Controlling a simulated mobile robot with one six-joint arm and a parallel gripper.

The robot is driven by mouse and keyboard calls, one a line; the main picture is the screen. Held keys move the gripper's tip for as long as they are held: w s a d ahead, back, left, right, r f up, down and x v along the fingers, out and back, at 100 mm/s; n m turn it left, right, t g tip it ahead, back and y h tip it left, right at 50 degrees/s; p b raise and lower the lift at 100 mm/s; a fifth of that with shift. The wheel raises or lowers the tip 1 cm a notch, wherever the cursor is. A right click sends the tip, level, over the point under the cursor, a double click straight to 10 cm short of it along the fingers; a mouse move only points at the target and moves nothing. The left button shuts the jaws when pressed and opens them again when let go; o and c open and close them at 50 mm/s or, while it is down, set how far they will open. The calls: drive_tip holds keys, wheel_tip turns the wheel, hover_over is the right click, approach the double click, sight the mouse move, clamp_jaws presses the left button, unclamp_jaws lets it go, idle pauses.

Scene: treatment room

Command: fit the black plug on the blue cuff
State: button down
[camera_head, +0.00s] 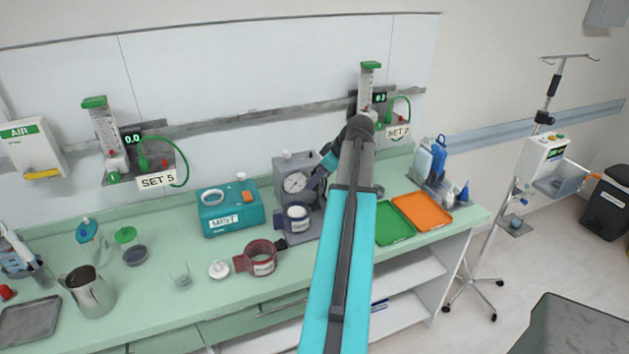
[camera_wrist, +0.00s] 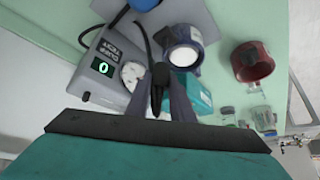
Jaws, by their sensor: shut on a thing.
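The blue cuff (camera_head: 297,219), a ring with a white inside, sits on a grey base in front of the gauge unit; it also shows in the wrist view (camera_wrist: 183,55). My gripper (camera_wrist: 157,105) is shut on the black plug (camera_wrist: 159,76), whose dark cable curves up past the cuff's left side. The plug appears apart from the cuff, to its lower left in the wrist view. In the head view my gripper (camera_head: 317,180) is beside the gauge unit, above and right of the cuff; the plug cannot be made out there. The cuff's socket cannot be made out.
The grey gauge unit (camera_head: 284,170) stands close to my gripper, with its display (camera_wrist: 103,67) reading 0. A red cuff (camera_head: 244,264) and teal MIST box (camera_head: 229,219) are nearby. Green (camera_head: 394,229) and orange (camera_head: 422,211) trays lie right of my arm.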

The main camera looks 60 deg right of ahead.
sight(316, 189)
drive_tip(key=shift+f+b, duration=0.7)
drive_tip(key=shift+f, duration=1.1)
idle(0.9)
drive_tip(key=shift+s+f+b, duration=0.1)
drive_tip(key=shift+f+b, duration=1.25)
drive_tip(key=shift+f, duration=0.2)
idle(1.8)
drive_tip(key=c, duration=1.5)
unclamp_jaws()
drive_tip(key=shift+r, duration=0.2)
drive_tip(key=shift+r+p, duration=1.6)
drive_tip(key=shift+r, duration=1.75)
